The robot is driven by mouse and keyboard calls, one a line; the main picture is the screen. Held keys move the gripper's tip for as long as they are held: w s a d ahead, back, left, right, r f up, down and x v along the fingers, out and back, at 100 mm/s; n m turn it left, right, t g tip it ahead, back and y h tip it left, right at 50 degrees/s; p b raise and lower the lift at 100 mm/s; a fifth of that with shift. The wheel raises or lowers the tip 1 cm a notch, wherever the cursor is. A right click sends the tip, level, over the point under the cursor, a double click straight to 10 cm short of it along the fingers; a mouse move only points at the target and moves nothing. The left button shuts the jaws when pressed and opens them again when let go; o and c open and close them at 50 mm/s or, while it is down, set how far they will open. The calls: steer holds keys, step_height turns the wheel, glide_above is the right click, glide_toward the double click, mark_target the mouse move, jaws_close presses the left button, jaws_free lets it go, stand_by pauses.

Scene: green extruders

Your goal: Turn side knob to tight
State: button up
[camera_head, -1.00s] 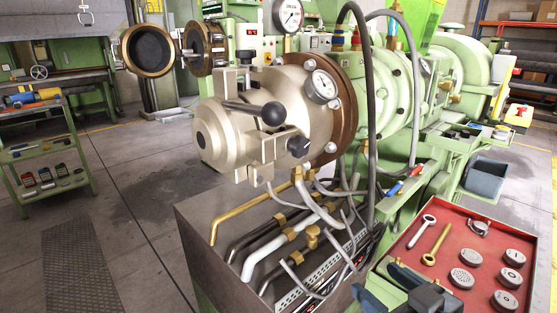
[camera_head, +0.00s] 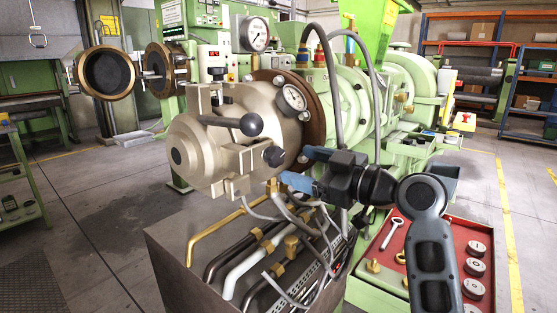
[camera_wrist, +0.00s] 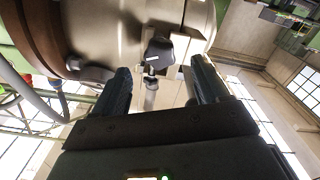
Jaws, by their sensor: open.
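The side knob (camera_head: 274,156) is a small black knob on the right side of the beige extruder head (camera_head: 215,150), below the gauge. My gripper (camera_head: 292,167) is just right of the knob, its two blue fingers pointing left toward it. In the wrist view the knob (camera_wrist: 158,52) sits ahead of the two fingers, between their lines, on a short metal stem. My gripper (camera_wrist: 160,88) is open and empty, with its fingers apart on either side of the stem. I cannot tell whether either finger touches the knob.
Brass and grey pipes (camera_head: 240,262) run below. A red tray (camera_head: 457,236) with tools and round dies lies at lower right.

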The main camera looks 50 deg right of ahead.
mark_target(280, 159)
steer(key=shift+w+a, duration=0.1)
steer(key=shift+w, duration=2.7)
steer(key=shift+c, duration=0.2)
steer(key=c, duration=1)
steer(key=shift+p, duration=0.3)
